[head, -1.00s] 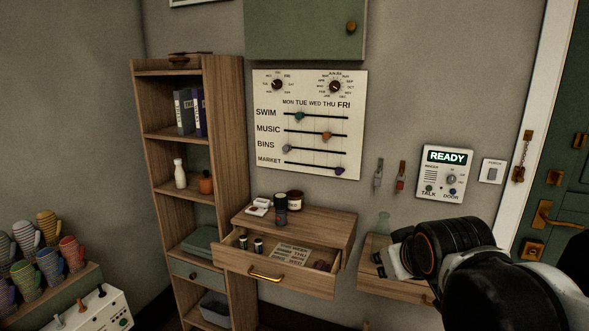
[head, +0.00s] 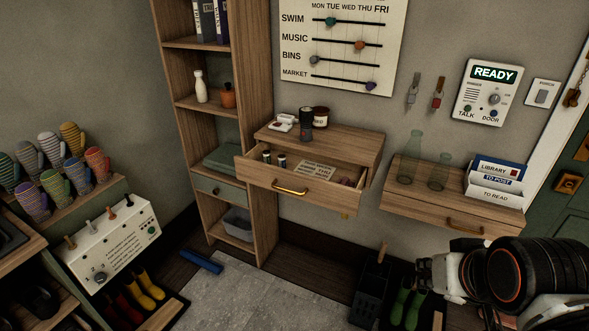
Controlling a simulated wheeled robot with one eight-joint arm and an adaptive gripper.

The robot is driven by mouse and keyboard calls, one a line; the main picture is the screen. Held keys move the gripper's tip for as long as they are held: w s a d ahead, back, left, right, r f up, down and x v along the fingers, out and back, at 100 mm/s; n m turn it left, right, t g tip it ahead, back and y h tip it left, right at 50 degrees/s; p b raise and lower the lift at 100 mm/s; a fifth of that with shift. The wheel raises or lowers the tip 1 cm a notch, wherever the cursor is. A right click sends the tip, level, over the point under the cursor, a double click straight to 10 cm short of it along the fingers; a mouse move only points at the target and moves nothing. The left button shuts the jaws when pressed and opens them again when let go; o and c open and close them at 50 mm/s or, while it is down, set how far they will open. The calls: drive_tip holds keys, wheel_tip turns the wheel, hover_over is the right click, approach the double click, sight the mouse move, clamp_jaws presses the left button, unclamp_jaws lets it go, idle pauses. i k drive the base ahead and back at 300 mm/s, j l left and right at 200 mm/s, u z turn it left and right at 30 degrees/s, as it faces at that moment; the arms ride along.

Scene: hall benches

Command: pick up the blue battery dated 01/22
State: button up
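The open drawer (head: 240,168) of the wall shelf holds two small upright cylinders, a left one (head: 267,156) and a right one (head: 282,161), that look like batteries. They are too small to tell their colour or any date. A printed card (head: 318,171) lies in the drawer to their right, with a small dark reddish item near the drawer's right end. My gripper (head: 424,276) is at the lower right, well away from the drawer. Its fingers are small and partly hidden by my wrist, so I cannot tell whether it is open.
On the shelf top (head: 350,143) stand a dark cylinder (head: 306,125), a dark jar (head: 320,117) and a white item (head: 283,122). The right shelf (head: 400,202) bears glass vessels and a letter rack (head: 495,185). A crate (head: 371,290) and green boots (head: 405,307) stand below.

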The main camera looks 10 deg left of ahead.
sight(282, 157)
drive_tip(key=i+j+u, duration=0.15)
drive_tip(key=i+j, duration=0.25)
drive_tip(key=j, duration=0.2)
drive_tip(key=i+j+u, duration=0.2)
drive_tip(key=i+j, duration=0.2)
drive_tip(key=j, duration=0.1)
